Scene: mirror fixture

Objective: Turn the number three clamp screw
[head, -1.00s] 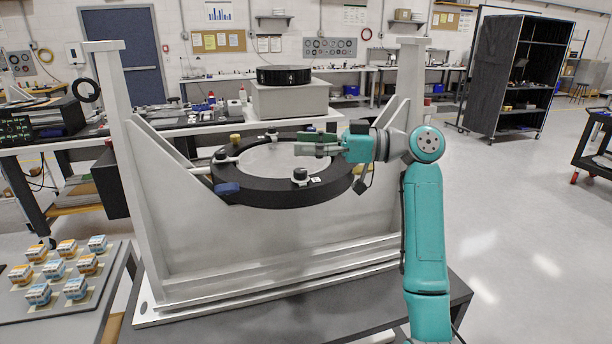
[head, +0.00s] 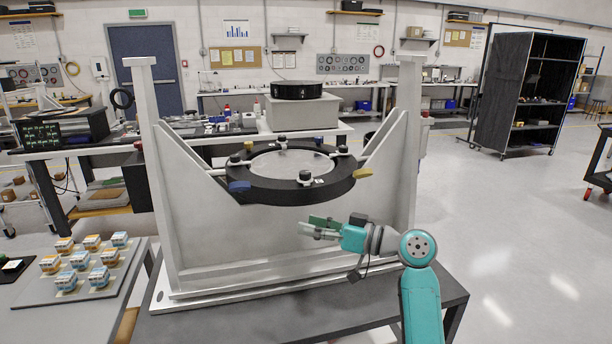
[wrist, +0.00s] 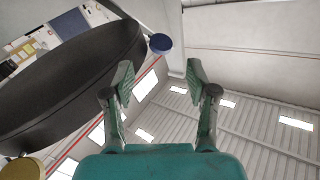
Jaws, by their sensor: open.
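A black mirror ring (head: 265,192) is held between the uprights of a pale metal fixture (head: 290,245). Dark clamp knobs sit around the ring: front (head: 305,177), left (head: 235,159), back (head: 282,138) and right (head: 343,149). A small white label lies beside the front knob; I cannot read a number on any of them. My gripper (head: 308,224) is open and empty, below the ring's front edge and apart from it. In the wrist view the fingers (wrist: 160,76) point upward, with the dark ring (wrist: 75,85) at left and a blue knob (wrist: 160,44) just beyond the fingertips.
Blue (head: 239,186) and yellow (head: 363,172) pieces stick out from the ring's rim. The fixture stands on a dark table (head: 420,300). A tray of small boxes (head: 125,280) is at left. Open floor lies to the right.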

